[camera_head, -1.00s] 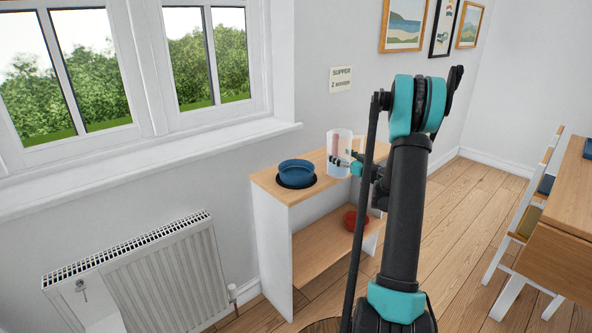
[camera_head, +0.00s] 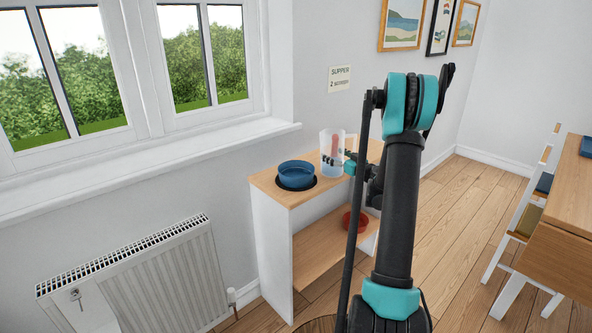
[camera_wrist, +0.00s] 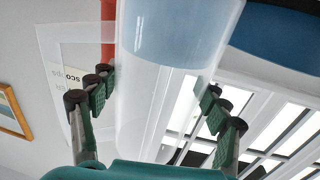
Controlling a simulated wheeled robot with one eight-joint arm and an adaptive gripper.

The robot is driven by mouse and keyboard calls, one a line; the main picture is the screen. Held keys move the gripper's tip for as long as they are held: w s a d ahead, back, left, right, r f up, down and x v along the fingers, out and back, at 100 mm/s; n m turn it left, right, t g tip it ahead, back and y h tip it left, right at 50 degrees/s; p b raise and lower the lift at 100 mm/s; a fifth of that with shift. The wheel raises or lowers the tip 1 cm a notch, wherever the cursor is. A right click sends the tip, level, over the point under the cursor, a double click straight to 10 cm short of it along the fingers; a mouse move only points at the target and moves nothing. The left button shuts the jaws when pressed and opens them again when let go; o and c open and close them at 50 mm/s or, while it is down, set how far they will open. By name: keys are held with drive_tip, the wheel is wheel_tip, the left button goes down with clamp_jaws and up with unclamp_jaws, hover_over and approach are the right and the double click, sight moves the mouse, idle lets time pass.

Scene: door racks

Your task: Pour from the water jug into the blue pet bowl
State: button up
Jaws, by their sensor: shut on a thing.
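The water jug (camera_head: 331,150) is a clear, frosted cylinder with a red part showing behind or at its side. My gripper (camera_head: 341,163) is shut on it, holding it upright or nearly so, just right of the bowl. In the wrist view the jug (camera_wrist: 165,90) stands between the fingers of my gripper (camera_wrist: 155,95), and a pale bluish band shows in it. The blue pet bowl (camera_head: 296,174) sits on a dark round mat at the left end of the wooden shelf top (camera_head: 268,188). The bowl's blue side (camera_wrist: 285,38) also shows at the wrist view's upper right.
A red bowl (camera_head: 355,221) sits on the lower shelf (camera_head: 318,254). A window sill (camera_head: 200,150) and a radiator (camera_head: 150,278) are to the left. A table (camera_head: 565,230) and chair stand at right.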

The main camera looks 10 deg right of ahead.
drive_tip(key=shift+r, duration=0.1)
drive_tip(key=shift+s+a+r+n+g+h, duration=0.15)
drive_tip(key=shift+r+n+g+h, duration=0.1)
drive_tip(key=shift+n, duration=0.5)
drive_tip(key=shift+w+a+r+n+g+h, duration=0.15)
drive_tip(key=shift+r+n+g, duration=0.1)
drive_tip(key=shift+n, duration=0.5)
drive_tip(key=shift+s+a+n+h, duration=0.15)
drive_tip(key=shift+n+h, duration=0.25)
drive_tip(key=shift+n, duration=0.4)
drive_tip(key=shift+a+n+g, duration=0.3)
drive_tip(key=shift+a+n, duration=0.1)
drive_tip(key=shift+n, duration=0.1)
drive_tip(key=shift+f+n+h, duration=0.25)
drive_tip(key=shift+n+h, duration=0.45)
drive_tip(key=shift+n, duration=0.2)
drive_tip(key=shift+d+f+n+h, duration=0.15)
drive_tip(key=shift+f+n+h, duration=0.15)
drive_tip(key=shift+n+h, duration=0.25)
drive_tip(key=shift+f+n+g+h+p, duration=0.25)
drive_tip(key=shift+f+n+g+p, duration=0.1)
drive_tip(key=shift+n, duration=0.2)
drive_tip(key=shift+n+h+p, duration=0.3)
drive_tip(key=shift+n+p, duration=0.1)
drive_tip(key=shift+n, duration=0.2)
idle(0.5)
drive_tip(key=shift+a+r+n+h+p, duration=0.3)
drive_tip(key=shift+a+r, duration=0.1)
drive_tip(key=shift+a, duration=0.2)
idle(1.4)
